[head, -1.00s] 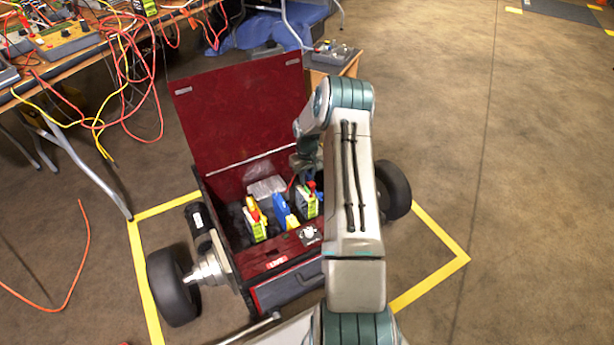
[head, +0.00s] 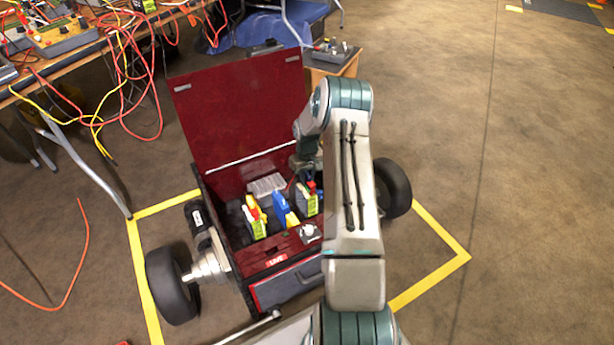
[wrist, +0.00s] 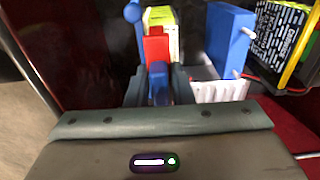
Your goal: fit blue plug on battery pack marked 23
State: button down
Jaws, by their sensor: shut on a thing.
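In the wrist view my gripper (wrist: 158,88) is shut on a blue plug (wrist: 160,82), held between the two grey fingers. A red part (wrist: 156,45) stands just beyond it, before a yellow-green battery pack (wrist: 160,18). I cannot tell whether the plug touches the pack. In the head view my gripper is over the open red cart, partly hidden by my arm. A yellow-labelled pack (head: 307,203) with a red top is near it, and another labelled pack (head: 257,224) with red and yellow on top stands to the left. No number 23 is readable.
A blue block (wrist: 229,38) stands right of the fingers, and also shows between the packs (head: 284,210). The red cart's raised lid (head: 235,110) stands behind. Open floor lies right of the cart.

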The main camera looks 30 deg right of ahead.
aim_at(307, 173)
jog(key=shift+f+b, duration=0.55)
jog(key=shift+f, duration=0.4)
jog(key=c, duration=1.2)
grip_release()
jog(key=shift+r, duration=0.15)
notch_tip(307, 173, up, 14)
jog(key=p, duration=0.5)
jog(key=shift+f, duration=0.2)
jog(key=shift+r, duration=0.1)
